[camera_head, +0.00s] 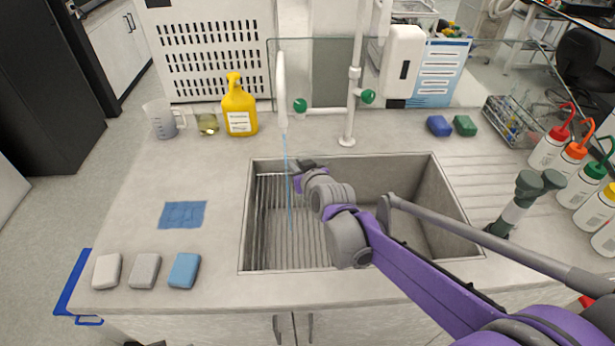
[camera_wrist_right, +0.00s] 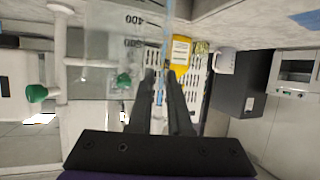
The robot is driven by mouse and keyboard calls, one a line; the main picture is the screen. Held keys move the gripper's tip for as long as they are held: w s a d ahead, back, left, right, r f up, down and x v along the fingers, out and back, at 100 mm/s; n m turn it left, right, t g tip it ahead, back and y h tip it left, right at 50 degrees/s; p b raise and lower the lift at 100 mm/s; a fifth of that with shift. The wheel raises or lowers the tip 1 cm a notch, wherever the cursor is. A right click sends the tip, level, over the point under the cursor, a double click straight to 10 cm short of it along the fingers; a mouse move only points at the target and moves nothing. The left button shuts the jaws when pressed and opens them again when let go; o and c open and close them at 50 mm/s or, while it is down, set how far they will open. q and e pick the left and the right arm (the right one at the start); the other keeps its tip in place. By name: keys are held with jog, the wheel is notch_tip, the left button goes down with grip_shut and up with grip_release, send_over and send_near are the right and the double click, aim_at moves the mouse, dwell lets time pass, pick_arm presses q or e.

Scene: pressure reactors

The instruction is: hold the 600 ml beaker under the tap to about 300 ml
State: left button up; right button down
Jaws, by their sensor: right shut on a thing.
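My right gripper (camera_head: 299,181) is over the left part of the sink (camera_head: 458,212). In the right wrist view its dark fingers (camera_wrist_right: 158,78) are close together, shut on the clear beaker (camera_wrist_right: 100,45), whose 400 mark shows upside down. The beaker's outline cannot be made out in the head view. The white tap (camera_head: 281,80) stands behind the sink. A thin blue water stream (camera_head: 286,150) falls from it past the gripper; it also shows in the wrist view (camera_wrist_right: 167,35). I cannot tell whether the stream enters the beaker, nor its water level. My left gripper is out of view.
Sponges (camera_head: 145,270) and a blue cloth (camera_head: 182,215) lie left of the sink. Several wash bottles (camera_head: 568,160) stand at right.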

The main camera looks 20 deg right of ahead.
jog(key=w+a, duration=0.4)
jog(key=w, duration=0.3)
jog(key=shift+w+a+b, duration=0.25)
jog(key=shift+w+b, duration=0.05)
jog(key=shift+w, duration=0.1)
dwell(6.9)
